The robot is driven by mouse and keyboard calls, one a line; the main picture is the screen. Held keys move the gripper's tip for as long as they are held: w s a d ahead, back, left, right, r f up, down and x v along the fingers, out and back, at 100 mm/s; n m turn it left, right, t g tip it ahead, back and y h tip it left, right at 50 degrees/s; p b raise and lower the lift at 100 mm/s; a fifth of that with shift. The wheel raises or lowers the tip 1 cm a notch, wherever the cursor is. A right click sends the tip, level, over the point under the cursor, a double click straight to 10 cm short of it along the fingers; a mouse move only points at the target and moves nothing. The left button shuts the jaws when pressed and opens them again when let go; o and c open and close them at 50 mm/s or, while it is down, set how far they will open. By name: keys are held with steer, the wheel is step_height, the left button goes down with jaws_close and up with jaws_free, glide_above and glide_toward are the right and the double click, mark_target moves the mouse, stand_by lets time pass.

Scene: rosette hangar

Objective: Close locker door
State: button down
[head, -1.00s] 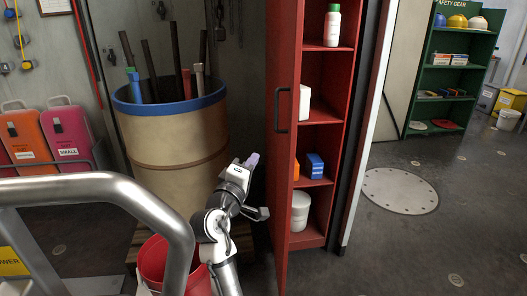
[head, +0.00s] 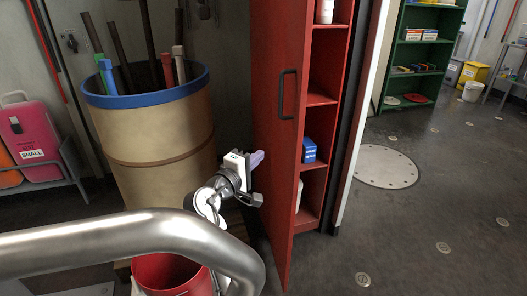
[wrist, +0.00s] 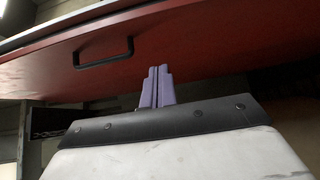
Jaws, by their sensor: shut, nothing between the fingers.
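The red locker door (head: 272,185) stands open, its outer face with a dark handle (head: 287,94) turned toward the left. Behind it the red locker (head: 322,97) shows open shelves with a blue box and white containers. My gripper (head: 257,158) is at the door's left side, below the handle, with its fingers shut and empty. In the wrist view the purple fingers (wrist: 157,87) point at the door's red face (wrist: 215,50), with the handle (wrist: 103,53) up and to the left. I cannot tell whether the fingertips touch the door.
A tan drum with a blue rim (head: 155,135) holding several rods stands left of my arm. A red bucket (head: 165,275) is on the floor below. A metal rail (head: 130,235) crosses the foreground. The floor to the right (head: 420,220) is open.

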steer(key=p, duration=0.2)
glide_toward(293, 137)
steer(key=w, duration=0.4)
steer(key=shift+w+d+f+p, duration=0.1)
steer(key=shift+w+d+p, duration=0.2)
steer(key=shift+d, duration=0.35)
steer(key=shift+w+d+p, duration=0.15)
steer(key=shift+w+d, duration=0.2)
steer(key=shift+d, duration=0.35)
